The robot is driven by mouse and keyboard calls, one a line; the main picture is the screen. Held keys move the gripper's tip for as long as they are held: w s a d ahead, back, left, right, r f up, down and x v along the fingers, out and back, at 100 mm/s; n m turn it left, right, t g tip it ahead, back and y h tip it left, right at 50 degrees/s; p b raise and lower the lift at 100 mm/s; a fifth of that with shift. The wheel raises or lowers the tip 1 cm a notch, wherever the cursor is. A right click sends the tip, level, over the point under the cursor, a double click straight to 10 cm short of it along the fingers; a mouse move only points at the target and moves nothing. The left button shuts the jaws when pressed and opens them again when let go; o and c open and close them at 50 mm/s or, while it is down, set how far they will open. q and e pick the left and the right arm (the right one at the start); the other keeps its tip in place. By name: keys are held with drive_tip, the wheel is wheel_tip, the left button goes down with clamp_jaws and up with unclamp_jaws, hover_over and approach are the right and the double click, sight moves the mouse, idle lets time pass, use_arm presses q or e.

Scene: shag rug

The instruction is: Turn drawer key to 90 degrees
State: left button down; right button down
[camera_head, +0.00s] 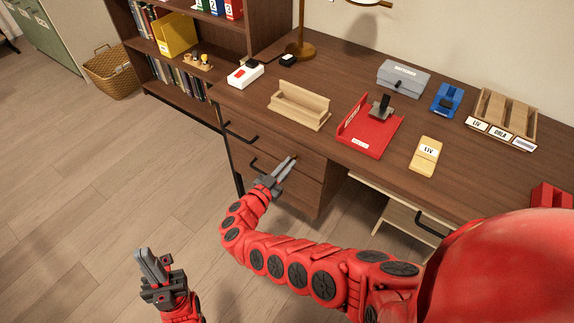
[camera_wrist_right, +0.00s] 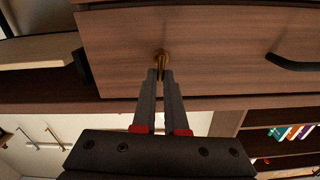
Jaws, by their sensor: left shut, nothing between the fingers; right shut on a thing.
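A brass key (camera_wrist_right: 163,57) sits in the lock of a brown wooden drawer front (camera_wrist_right: 200,45). My right gripper (camera_wrist_right: 160,74) is shut on the key, with its fingertips close to the drawer front. In the head view my right gripper (camera_head: 290,164) reaches the drawers (camera_head: 310,165) under the left part of the desk, and the key is too small or hidden there. The key's exact angle is hard to tell. My left gripper (camera_head: 148,258) is shut and empty, above the floor at the lower left.
Dark drawer handles (camera_head: 238,134) stick out left of my right gripper; one handle shows in the wrist view (camera_wrist_right: 294,63). The desk top (camera_head: 330,80) holds a red tray (camera_head: 372,138), a wooden holder (camera_head: 299,108) and a grey box (camera_head: 402,77).

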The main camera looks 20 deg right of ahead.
drive_tip(key=m, duration=0.1)
drive_tip(key=m+b, duration=0.1)
drive_tip(key=m, duration=0.1)
drive_tip(key=m+b, duration=0.1)
drive_tip(key=shift+s+d+f, duration=0.2)
drive_tip(key=shift+s+f, duration=0.05)
drive_tip(key=shift+f, duration=0.05)
drive_tip(key=m+b, duration=0.6)
drive_tip(key=f+m+b, duration=0.1)
drive_tip(key=m+b, duration=0.2)
drive_tip(key=b, duration=0.1)
drive_tip(key=shift+s+d, duration=0.2)
drive_tip(key=shift+m+b, duration=1)
drive_tip(key=shift+m, duration=0.1)
drive_tip(key=shift+r+m+b, duration=0.1)
drive_tip(key=shift+m+b, duration=0.5)
drive_tip(key=c, duration=1)
unclamp_jaws()
drive_tip(key=shift+o, duration=0.2)
